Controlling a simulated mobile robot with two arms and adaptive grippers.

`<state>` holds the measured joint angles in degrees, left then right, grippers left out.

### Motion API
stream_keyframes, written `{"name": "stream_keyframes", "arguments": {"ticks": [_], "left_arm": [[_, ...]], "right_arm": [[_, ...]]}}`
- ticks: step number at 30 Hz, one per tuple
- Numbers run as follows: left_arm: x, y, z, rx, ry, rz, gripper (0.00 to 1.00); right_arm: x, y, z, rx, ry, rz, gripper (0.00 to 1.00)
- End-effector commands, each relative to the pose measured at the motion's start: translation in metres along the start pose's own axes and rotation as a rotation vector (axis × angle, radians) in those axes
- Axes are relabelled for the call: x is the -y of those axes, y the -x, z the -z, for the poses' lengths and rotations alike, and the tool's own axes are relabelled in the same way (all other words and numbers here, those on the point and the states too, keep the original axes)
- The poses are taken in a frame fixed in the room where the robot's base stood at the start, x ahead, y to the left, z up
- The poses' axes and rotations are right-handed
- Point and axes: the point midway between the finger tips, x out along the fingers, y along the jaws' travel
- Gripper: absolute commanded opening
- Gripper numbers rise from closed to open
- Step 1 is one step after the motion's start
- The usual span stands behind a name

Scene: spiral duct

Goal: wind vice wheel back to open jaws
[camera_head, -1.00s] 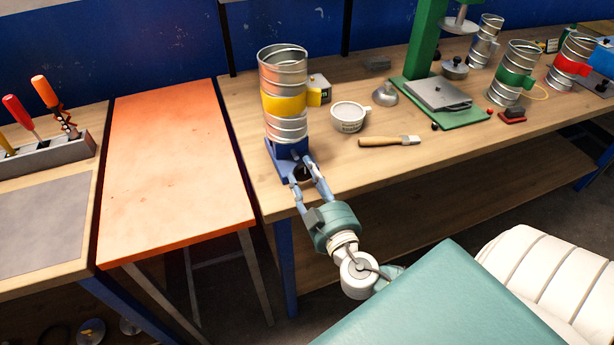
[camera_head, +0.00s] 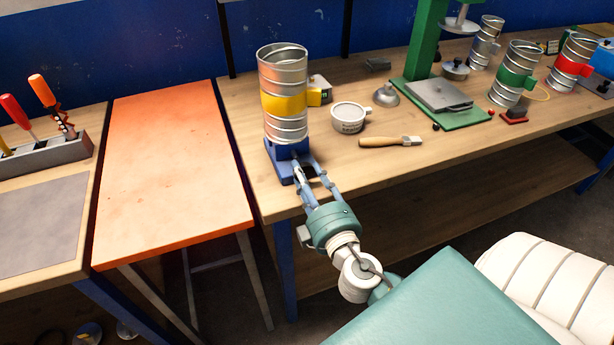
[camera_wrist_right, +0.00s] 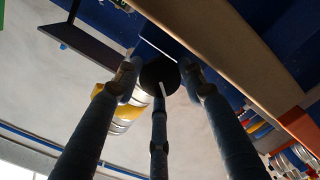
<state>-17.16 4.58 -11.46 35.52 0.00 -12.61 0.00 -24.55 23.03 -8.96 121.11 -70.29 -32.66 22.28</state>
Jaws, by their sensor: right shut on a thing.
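The blue vice (camera_head: 287,152) stands at the front left corner of the wooden workbench. A silver spiral duct (camera_head: 284,75) with a yellow band stands upright in it. My right gripper (camera_head: 305,165) reaches up from below at the front of the vice. The right wrist view shows the dark round vice wheel (camera_wrist_right: 160,75) between the fingertips of the right gripper (camera_wrist_right: 162,80), which is shut on it. In the head view the fingers mostly hide the wheel. The jaw gap is hidden behind the duct's base. My left gripper is out of view.
A white tub (camera_head: 348,119) and a brush (camera_head: 390,141) lie to the right of the vice. A green press (camera_head: 428,50) and more ducts (camera_head: 514,72) stand farther right. An orange table (camera_head: 175,165) is to the left, across a narrow gap.

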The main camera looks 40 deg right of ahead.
Motion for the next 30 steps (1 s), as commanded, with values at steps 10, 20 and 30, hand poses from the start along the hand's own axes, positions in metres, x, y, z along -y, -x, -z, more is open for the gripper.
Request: {"name": "stream_keyframes", "arguments": {"ticks": [10, 20, 30], "left_arm": [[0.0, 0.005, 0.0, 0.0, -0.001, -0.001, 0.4], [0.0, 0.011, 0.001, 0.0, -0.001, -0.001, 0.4], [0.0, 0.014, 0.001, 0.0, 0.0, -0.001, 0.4]], "right_arm": [[-0.005, -0.001, 0.005, -0.009, 0.329, -0.01, 0.14], [-0.003, -0.001, 0.005, -0.009, 0.605, -0.009, 0.14], [0.0, -0.001, 0.005, -0.011, 0.768, -0.007, 0.14]]}}
